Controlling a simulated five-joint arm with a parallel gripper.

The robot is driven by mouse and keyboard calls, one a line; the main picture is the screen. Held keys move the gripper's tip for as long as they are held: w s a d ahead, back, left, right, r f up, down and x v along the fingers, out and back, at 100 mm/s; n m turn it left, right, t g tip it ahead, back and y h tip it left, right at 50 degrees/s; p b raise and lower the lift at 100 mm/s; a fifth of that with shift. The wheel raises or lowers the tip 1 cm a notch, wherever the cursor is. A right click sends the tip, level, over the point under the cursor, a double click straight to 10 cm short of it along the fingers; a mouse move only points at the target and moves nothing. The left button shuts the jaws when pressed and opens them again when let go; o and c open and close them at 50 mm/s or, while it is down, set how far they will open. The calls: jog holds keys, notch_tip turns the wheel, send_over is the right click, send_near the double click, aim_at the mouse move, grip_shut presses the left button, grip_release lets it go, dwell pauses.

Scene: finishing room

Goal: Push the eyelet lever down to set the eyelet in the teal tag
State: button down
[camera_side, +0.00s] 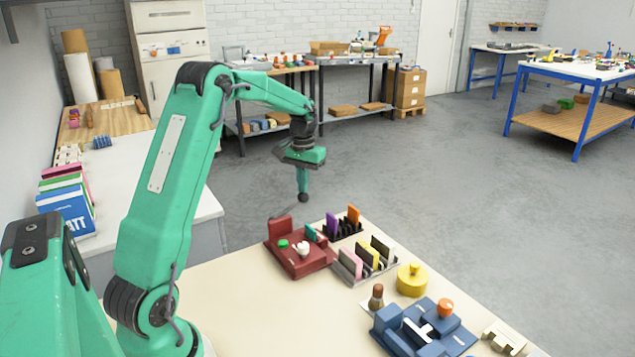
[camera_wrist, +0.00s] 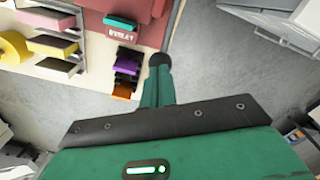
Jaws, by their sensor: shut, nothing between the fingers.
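The dark red eyelet press (camera_side: 292,262) stands near the bench's far edge in the side view, with a raised red block (camera_side: 281,227), a green round piece (camera_side: 283,243) and a white piece (camera_side: 303,248) on it. I cannot tell for sure which part is the lever. The teal tag (camera_side: 311,233) stands upright at the press's right side. In the wrist view the teal tag (camera_wrist: 120,21) lies beside a red face reading EYELET (camera_wrist: 121,34). My gripper (camera_side: 303,197) is shut and empty, pointing down above the press, apart from it. Its dark tip also shows in the wrist view (camera_wrist: 160,60).
A black rack with purple (camera_side: 332,222) and orange (camera_side: 353,215) tags stands right of the press. A grey rack (camera_side: 352,268) with pink, yellow and dark tags is nearer. A yellow pot (camera_side: 411,280) and blue press (camera_side: 425,330) stand farther right. The bench's near left is clear.

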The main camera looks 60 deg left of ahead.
jog(key=shift+s+r, duration=0.1)
jog(key=shift+r, duration=1.4)
jog(key=shift+r, duration=0.1)
notch_tip(320, 180, up, 4)
jog(key=shift+f, duration=0.1)
